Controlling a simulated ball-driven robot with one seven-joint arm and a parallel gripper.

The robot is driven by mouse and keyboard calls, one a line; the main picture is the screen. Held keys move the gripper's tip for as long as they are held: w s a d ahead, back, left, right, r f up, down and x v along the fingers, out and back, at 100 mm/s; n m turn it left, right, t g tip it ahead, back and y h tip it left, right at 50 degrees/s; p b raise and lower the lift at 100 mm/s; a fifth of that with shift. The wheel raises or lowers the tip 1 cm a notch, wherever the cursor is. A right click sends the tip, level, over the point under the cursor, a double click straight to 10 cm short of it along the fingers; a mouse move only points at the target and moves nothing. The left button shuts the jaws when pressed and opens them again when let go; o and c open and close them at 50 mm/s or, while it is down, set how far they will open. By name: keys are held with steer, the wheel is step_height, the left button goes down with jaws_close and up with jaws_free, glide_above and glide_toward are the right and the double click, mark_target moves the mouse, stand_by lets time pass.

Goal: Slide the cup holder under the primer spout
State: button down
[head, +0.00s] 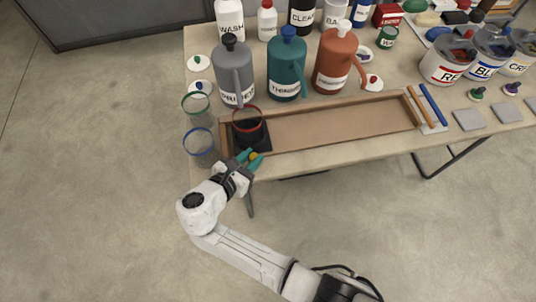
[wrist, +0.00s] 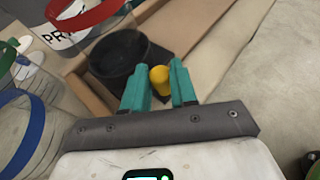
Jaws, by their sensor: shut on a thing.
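The black cup holder (head: 262,143) sits at the left end of the wooden track. A clear cup with a red rim (head: 247,118) stands in it. My gripper (head: 251,157), with teal fingers, is at the holder's front edge, shut on the holder's yellow knob (wrist: 160,78). In the wrist view the dark holder (wrist: 167,58) lies just beyond the fingers. The grey jug (head: 233,72) stands behind the track's left end; a label starting "PR" (wrist: 66,38) shows in the wrist view. I cannot make out its spout. The cup is in front of this jug, slightly right.
The track floor (head: 340,122) is clear to the right of the holder. A teal jug (head: 287,68) and a red jug (head: 335,62) stand behind it. Clear cups with green (head: 195,103) and blue (head: 198,141) rims stand left of the track. Brushes (head: 430,106) lie at its right end.

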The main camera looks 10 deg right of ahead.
steer(key=shift+a, duration=0.8)
steer(key=c, duration=0.9)
jaws_free()
steer(key=shift+a, duration=0.15)
steer(key=v, duration=1)
steer(key=shift+s+a+b, duration=0.15)
steer(key=shift+s+b, duration=0.15)
steer(key=shift+b, duration=0.15)
steer(key=shift+r, duration=0.1)
